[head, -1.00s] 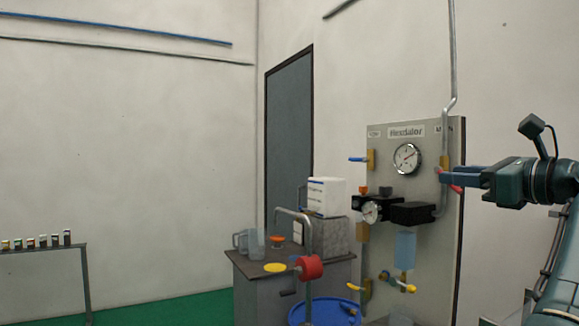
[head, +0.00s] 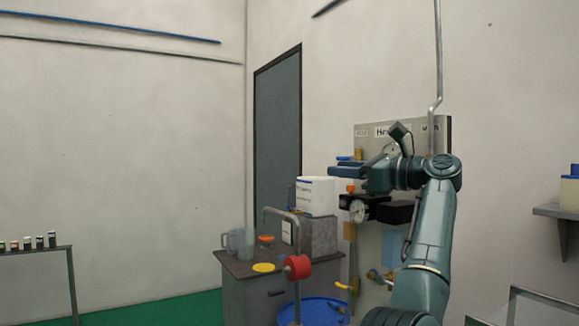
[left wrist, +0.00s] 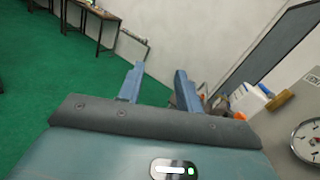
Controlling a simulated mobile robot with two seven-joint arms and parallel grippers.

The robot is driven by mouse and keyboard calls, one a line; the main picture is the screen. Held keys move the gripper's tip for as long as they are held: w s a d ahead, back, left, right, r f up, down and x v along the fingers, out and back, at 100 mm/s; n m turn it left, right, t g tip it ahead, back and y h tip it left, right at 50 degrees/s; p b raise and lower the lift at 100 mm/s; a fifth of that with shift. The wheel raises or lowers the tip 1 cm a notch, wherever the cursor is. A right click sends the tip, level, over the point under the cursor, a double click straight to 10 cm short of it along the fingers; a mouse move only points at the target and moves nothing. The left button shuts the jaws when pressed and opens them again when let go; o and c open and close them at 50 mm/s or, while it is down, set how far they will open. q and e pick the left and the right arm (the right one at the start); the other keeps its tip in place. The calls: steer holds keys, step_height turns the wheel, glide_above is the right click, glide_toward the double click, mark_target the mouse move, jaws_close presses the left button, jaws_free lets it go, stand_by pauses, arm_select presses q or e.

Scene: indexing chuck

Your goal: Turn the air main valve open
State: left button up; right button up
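The grey valve panel (head: 442,135) stands against the wall, and it also shows at the right of the left wrist view (left wrist: 294,112). A pressure gauge (left wrist: 308,141) shows beside the hand in the left wrist view. My right gripper is out of view.
A lower gauge (head: 358,212) and black block (head: 394,212) stick out from the panel. A yellow-tipped handle (head: 342,286) is low on it. A cabinet (head: 240,290) with a white box (head: 316,194), a bent pipe with a red wheel (head: 298,267) and a blue drum (head: 318,308) stand left.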

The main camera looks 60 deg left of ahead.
arm_select(q)
steer(key=s+a+n+g+h, duration=0.1)
steer(key=s+a+n+g, duration=0.1)
steer(key=s+a+g, duration=0.2)
steer(key=s+a, duration=0.3)
steer(key=a, duration=0.3)
steer(key=shift+s+r+n+h, duration=0.25)
steer(key=shift+s+n+h, duration=0.05)
steer(key=shift+s+h, duration=0.1)
steer(key=shift+w+d, duration=0.1)
